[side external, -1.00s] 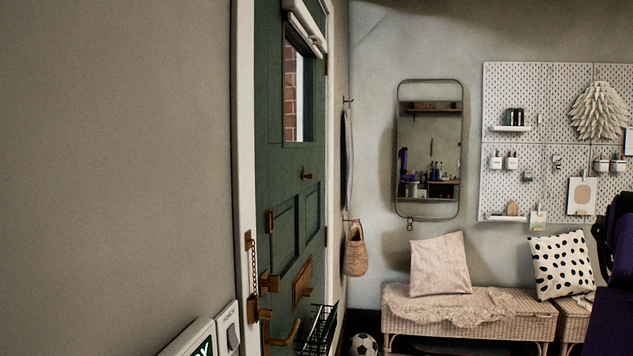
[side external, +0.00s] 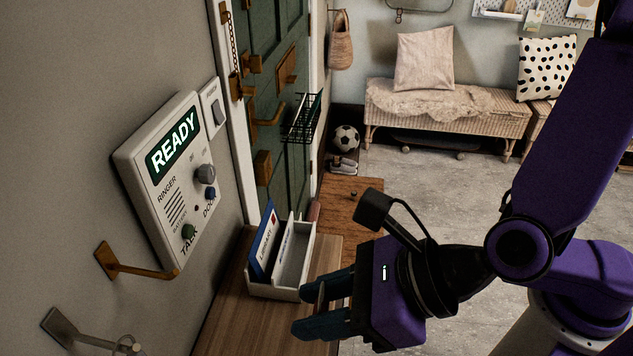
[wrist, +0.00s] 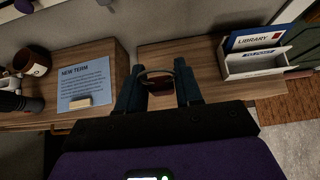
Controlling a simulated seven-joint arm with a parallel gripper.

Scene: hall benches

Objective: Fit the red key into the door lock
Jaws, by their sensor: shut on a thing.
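My gripper (side external: 305,310) is over the wooden bench top, low in the side view. In the wrist view its two dark teal fingers (wrist: 158,74) are closed on a small dark red piece with a rounded loop, which looks like the red key (wrist: 159,86). Most of the key is hidden by the fingers in the side view. The green door (side external: 287,85) stands at the back left, apart from my gripper. It carries several brass fittings, including a brass box (side external: 262,167) low on its near edge. I cannot tell which fitting is the lock, and no keyhole shows clearly.
A white letter holder (side external: 290,262) with a blue LIBRARY card stands just beyond my fingers. A READY intercom panel (side external: 178,180) and a brass hook (side external: 135,268) stick out from the left wall. A blue NEW TERM sheet (wrist: 84,84) lies on the wood. Open floor (side external: 430,195) lies right.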

